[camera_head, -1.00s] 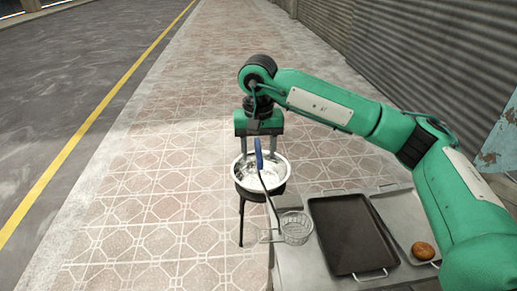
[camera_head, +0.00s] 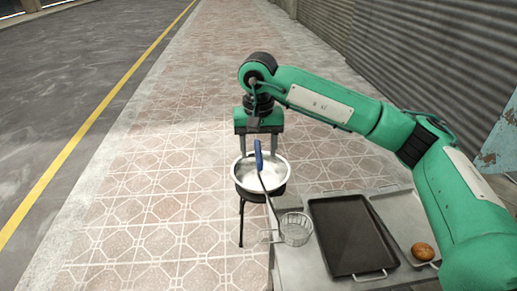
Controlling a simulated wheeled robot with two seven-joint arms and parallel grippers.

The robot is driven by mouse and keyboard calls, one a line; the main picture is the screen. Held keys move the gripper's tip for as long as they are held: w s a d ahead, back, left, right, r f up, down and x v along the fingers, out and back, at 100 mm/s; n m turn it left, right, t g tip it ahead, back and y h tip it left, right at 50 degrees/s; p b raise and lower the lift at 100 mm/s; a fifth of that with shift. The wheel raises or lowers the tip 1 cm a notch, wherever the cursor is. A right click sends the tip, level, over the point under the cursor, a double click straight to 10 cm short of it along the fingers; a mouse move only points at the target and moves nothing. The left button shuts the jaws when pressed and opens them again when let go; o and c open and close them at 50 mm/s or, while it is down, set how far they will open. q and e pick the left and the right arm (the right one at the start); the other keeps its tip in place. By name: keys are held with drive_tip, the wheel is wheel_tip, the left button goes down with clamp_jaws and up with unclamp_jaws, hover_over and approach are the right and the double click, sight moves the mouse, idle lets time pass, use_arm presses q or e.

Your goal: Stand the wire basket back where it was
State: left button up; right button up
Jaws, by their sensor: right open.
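The wire basket (camera_head: 295,230) stands at the left end of the metal table. Its long handle slants up and left to a blue grip (camera_head: 258,154), which shows in front of the metal bowl (camera_head: 275,178). My right gripper (camera_head: 258,150) is open, fingers pointing down, above and around the bowl's far side in the picture. The blue grip shows between its fingers in the picture, apart from both. I cannot tell the depth between them. My left gripper is not in view.
The bowl sits on a dark stand (camera_head: 243,215) left of the table. A dark tray (camera_head: 345,235) lies right of the basket. A lighter tray (camera_head: 400,215) beside it holds a brown round food item (camera_head: 423,251). Tiled pavement lies free to the left.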

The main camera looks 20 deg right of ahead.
drive_tip(key=shift+r+p, duration=1.6)
drive_tip(key=shift+r, duration=2.45)
